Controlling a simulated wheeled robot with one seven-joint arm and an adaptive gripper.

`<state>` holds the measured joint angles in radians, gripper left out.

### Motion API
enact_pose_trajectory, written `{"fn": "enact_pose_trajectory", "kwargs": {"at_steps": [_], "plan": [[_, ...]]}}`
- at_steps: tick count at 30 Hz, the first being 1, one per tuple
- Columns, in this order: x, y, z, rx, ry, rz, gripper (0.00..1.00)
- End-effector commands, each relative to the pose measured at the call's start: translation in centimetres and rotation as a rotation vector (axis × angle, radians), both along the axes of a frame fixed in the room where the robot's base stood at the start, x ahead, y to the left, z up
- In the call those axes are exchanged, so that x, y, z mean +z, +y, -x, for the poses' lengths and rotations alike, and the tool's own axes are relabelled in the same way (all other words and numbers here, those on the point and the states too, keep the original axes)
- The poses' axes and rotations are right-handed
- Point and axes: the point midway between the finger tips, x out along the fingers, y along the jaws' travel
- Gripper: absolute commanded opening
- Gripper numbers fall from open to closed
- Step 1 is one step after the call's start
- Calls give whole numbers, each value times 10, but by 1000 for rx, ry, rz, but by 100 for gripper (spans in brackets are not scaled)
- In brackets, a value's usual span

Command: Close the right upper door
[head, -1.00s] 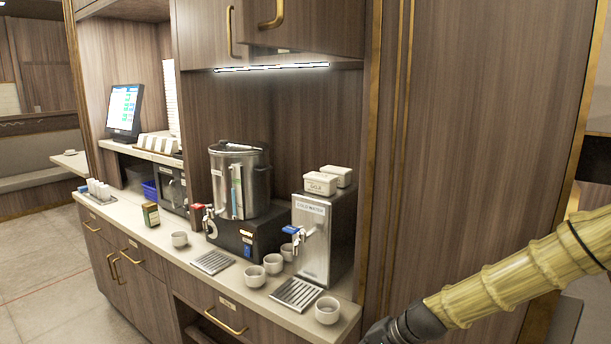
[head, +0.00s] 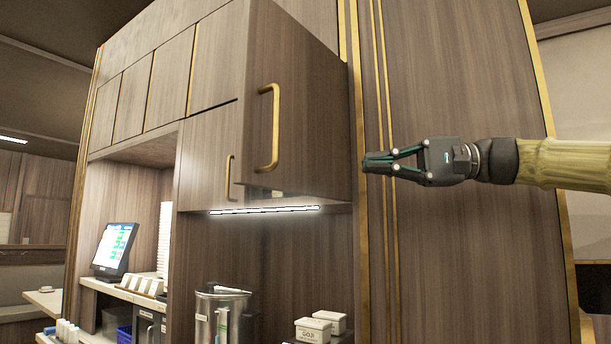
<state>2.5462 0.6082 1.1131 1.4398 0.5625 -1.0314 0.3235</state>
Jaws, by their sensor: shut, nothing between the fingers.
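The right upper door (head: 305,105) is a brown wood-grain panel with a vertical brass handle (head: 270,128) near its left edge. It stands open, angled out from the cabinet, with its handle side swung toward me and its right edge by the brass-trimmed side panel. A little of the cabinet inside shows under its lower edge. The left upper door (head: 207,155), with its own brass handle (head: 230,178), looks shut. My gripper (head: 366,162) is shut and empty, pointing left. In the picture it lies just right of the door's right edge, with no visible contact.
A tall wood panel with brass strips (head: 455,80) stands behind my gripper. Below are a lit strip (head: 265,210), a steel urn (head: 220,315), white boxes (head: 313,329) and a screen (head: 115,248). The space before the open door looks clear.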

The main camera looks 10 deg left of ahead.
Motion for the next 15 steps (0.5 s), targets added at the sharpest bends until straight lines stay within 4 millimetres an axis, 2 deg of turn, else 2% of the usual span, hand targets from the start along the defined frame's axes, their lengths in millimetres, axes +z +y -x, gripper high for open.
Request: {"fn": "enact_pose_trajectory", "kwargs": {"at_steps": [5,15], "plan": [[6,9,6,8,-4,-5,0],[5,62,15,8,-3,-3,0]]}}
